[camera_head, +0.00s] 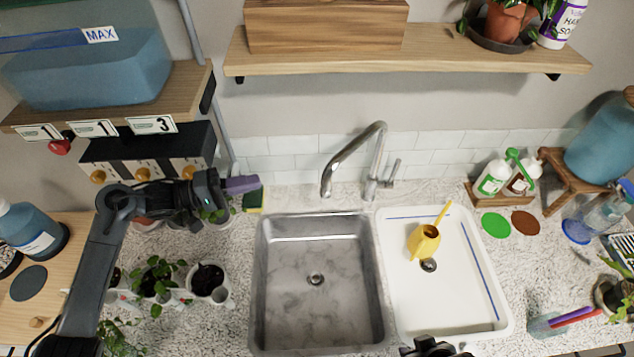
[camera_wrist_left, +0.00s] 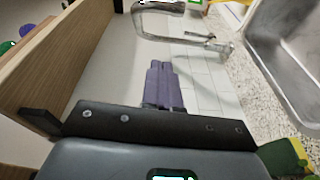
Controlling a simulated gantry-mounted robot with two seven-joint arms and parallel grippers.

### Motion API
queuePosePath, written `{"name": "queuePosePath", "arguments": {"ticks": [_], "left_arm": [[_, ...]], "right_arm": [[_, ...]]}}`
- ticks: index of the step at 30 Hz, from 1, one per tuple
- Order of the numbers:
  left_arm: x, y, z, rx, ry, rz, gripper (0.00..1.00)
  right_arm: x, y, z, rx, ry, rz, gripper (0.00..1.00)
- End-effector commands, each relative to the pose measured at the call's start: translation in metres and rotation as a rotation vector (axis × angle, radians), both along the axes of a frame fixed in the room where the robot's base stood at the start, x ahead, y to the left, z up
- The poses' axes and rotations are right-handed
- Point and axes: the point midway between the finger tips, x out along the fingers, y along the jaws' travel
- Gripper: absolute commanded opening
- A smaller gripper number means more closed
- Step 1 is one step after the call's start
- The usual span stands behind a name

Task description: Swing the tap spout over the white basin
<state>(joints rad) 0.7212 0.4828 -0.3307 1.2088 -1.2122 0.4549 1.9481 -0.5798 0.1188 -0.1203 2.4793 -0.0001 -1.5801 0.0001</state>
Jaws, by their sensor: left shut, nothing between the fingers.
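The chrome tap (camera_head: 374,165) stands behind the two basins. Its curved spout (camera_head: 340,160) points left, its tip over the back edge of the steel basin (camera_head: 262,290). The white basin (camera_head: 400,300) is to the right of it. My left gripper (camera_head: 242,184), with purple fingers, is shut and empty, left of the tap and apart from it. In the left wrist view the fingers (camera_wrist_left: 163,82) are together, and the tap (camera_wrist_left: 146,22) shows beyond them. A dark part of my right arm (camera_head: 432,348) shows at the bottom edge; its fingers cannot be made out.
A green-and-yellow sponge (camera_head: 253,201) lies close to my left fingers. Potted seedlings (camera_head: 207,279) stand left of the steel basin. A wooden shelf (camera_head: 430,55) hangs above the tap. Soap bottles (camera_head: 492,177) stand at right.

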Motion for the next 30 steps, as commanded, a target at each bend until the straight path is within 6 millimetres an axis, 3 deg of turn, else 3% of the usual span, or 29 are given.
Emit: {"name": "queuePosePath", "arguments": {"ticks": [19, 23, 30], "left_arm": [[0.001, 0.001, 0.009, -0.037, 0.045, -0.023, 0.00], [0.003, -0.011, 0.010, -0.038, 0.045, -0.024, 0.00], [0.012, -0.051, 0.011, -0.038, 0.045, -0.025, 0.00]], "right_arm": [[0.000, -0.001, -0.001, -0.002, 0.000, 0.001, 0.34], [0.000, -0.001, 0.003, -0.002, 0.000, 0.001, 0.34], [0.000, -0.001, 0.012, -0.002, 0.000, 0.001, 0.34]]}}
